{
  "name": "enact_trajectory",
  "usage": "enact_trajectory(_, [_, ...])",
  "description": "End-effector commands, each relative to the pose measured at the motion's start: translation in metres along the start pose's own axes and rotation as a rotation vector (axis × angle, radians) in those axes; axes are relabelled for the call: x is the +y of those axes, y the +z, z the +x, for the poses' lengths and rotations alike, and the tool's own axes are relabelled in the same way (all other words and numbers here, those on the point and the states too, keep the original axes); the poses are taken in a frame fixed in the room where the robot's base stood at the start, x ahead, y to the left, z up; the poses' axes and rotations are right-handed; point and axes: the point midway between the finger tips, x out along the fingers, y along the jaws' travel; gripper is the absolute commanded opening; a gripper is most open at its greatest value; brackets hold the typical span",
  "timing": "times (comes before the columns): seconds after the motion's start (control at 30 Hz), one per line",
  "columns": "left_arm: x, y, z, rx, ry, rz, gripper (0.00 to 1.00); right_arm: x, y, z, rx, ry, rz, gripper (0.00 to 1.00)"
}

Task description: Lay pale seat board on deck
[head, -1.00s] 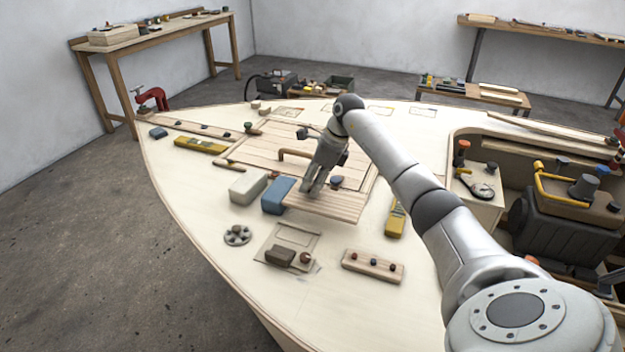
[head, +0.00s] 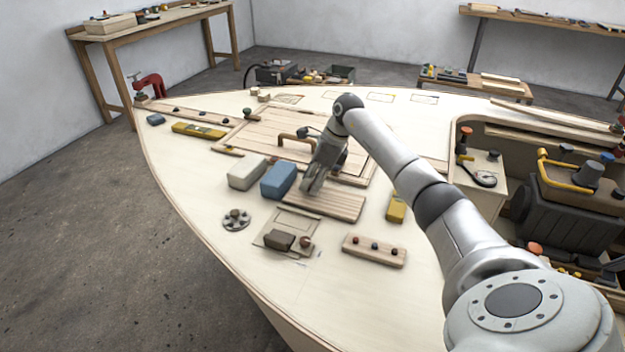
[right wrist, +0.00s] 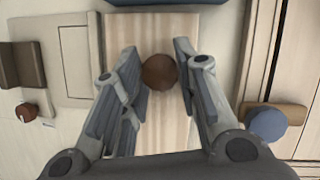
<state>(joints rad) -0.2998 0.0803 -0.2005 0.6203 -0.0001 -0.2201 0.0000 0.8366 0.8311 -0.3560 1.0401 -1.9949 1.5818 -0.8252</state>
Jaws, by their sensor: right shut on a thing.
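The pale seat board (head: 335,205) is a striped light wood plank lying level over the deck (head: 190,180), just on the near side of the hatch. I cannot tell whether its underside touches the deck. My right gripper (head: 312,186) points down over the board's left part in the head view. In the right wrist view my right gripper (right wrist: 160,75) has a finger on each side of a round brown knob (right wrist: 159,72) on the board (right wrist: 172,30), and is shut on it. The knob is hidden in the head view. My left gripper is out of view.
A blue block (head: 279,180) and a whitish block (head: 247,173) stand left of the board. A yellow item (head: 396,208) lies to its right. A recessed panel with a brown block (head: 279,240) and a knobbed strip (head: 374,249) lie nearer. The hatch (head: 265,135) is behind.

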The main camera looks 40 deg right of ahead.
Motion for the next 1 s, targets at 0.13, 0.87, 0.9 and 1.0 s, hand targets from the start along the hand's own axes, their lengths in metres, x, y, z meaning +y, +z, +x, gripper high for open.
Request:
enact_trajectory(0.13, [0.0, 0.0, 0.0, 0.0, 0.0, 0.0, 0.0, 0.0, 0.0, -0.001, -0.001, -0.001, 0.0, 0.0])
enact_trajectory(0.87, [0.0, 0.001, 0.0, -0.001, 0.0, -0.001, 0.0, -0.001, 0.0, -0.027, -0.001, -0.005, 0.0, 0.54])
enact_trajectory(0.9, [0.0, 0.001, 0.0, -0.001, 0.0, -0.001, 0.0, -0.002, -0.001, -0.035, 0.0, -0.006, 0.0, 0.54])
enact_trajectory(1.0, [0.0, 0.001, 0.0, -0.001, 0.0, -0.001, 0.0, -0.002, 0.0, -0.058, -0.002, -0.007, 0.0, 0.54])
